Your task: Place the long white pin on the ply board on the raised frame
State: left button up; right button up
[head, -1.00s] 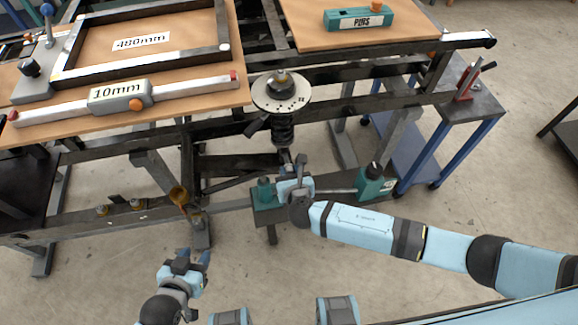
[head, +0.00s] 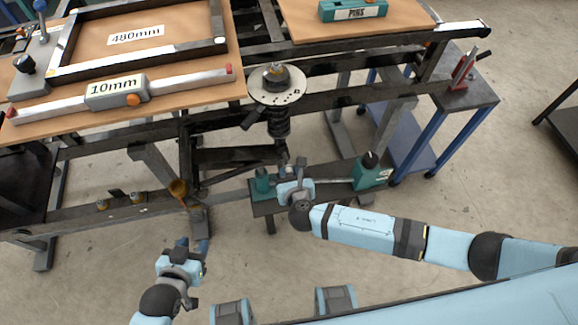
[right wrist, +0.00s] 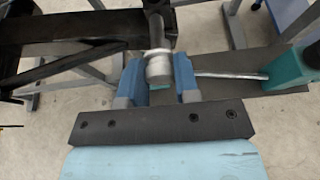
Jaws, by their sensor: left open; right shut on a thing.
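My right gripper (head: 292,172) is below the spring and damper unit (head: 279,115). In the right wrist view its blue fingers (right wrist: 160,80) are shut on a grey metal pin-like piece (right wrist: 158,70) with a pale ring. I cannot tell whether this is the long white pin or whether it joins the damper above. A ply board (head: 290,25) lies at the upper right of the raised frame (head: 340,103), and another ply board (head: 205,85) at the upper left. My left gripper (head: 192,244) is open and empty, low in front of the frame.
The left board carries a dark frame (head: 140,66) marked 480mm and a gauge (head: 116,93) marked 10mm. A green PINS box (head: 352,11) sits on the right board. A green jack (head: 368,172) stands beside my right gripper. A blue trolley (head: 470,100) stands at the right.

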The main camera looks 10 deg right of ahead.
jog(key=d+r+p, duration=0.2)
jog(key=d+r, duration=0.3)
jog(key=r, duration=0.5)
jog(key=s+d+r+p, duration=0.1)
jog(key=d+r+p, duration=0.1)
jog(key=d+r, duration=0.4)
jog(key=s+d+r+m+h+p, duration=0.1)
jog(key=d+r, duration=0.5)
jog(key=r, duration=0.9)
jog(key=shift+s+p, duration=0.2)
jog(key=shift+p, duration=0.3)
jog(key=shift+d+r, duration=0.1)
jog(key=shift+d, duration=0.15)
